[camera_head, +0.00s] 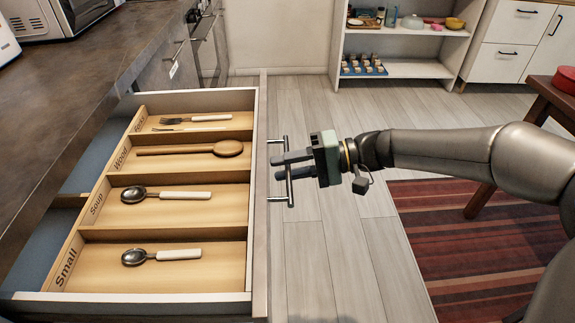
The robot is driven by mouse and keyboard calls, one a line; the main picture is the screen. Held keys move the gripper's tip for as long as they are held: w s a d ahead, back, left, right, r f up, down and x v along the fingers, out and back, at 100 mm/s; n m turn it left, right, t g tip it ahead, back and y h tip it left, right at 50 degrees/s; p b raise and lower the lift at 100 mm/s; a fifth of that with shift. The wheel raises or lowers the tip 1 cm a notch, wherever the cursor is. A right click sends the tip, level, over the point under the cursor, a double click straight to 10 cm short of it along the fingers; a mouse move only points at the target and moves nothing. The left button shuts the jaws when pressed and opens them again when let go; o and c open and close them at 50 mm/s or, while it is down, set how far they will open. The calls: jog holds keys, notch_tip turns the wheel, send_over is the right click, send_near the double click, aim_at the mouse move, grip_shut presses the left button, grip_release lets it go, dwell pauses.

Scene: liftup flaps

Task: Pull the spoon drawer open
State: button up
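The spoon drawer (259,240) stands pulled out from under the counter, with its inside in full view. A wooden divider tray (150,222) in it has compartments labelled, from back to front, what looks like Forks, then Wood, Soup and Small. They hold a fork (195,118), a wooden spoon (190,150), a soup spoon (165,195) and a small spoon (162,256). My gripper (280,165) is at the bar handle (289,190) on the drawer's front, its fingers reaching past the bar. I cannot tell whether they press on it.
The dark counter (95,60) runs along the left. A red striped rug (470,240) and a table (548,95) are at the right. A white shelf (405,68) with small items stands at the back. Wooden floor (340,260) lies clear right of the drawer.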

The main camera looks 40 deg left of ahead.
jog(key=p+v, duration=0.4)
jog(key=v, duration=1.3)
jog(key=shift+w+d, duration=0.15)
jog(key=shift+d, duration=0.05)
jog(key=shift+r, duration=0.1)
jog(key=s+d+r+m+t+h+p, duration=0.2)
jog(key=s+d+r+p, duration=0.3)
jog(key=d+p, duration=0.3)
jog(key=s+d+r+m+t+h+p, duration=0.3)
jog(key=s+d+r+t+h+p, duration=0.2)
jog(key=d+p, duration=0.4)
jog(key=s+d+r+m+t+h+p, duration=0.3)
jog(key=s+d+r+p, duration=0.3)
jog(key=d, duration=1)
jog(key=shift+r+t+h+p, duration=0.6)
jog(key=shift+r+t+p, duration=0.1)
jog(key=shift+p, duration=0.5)
jog(key=shift+a, duration=0.2)
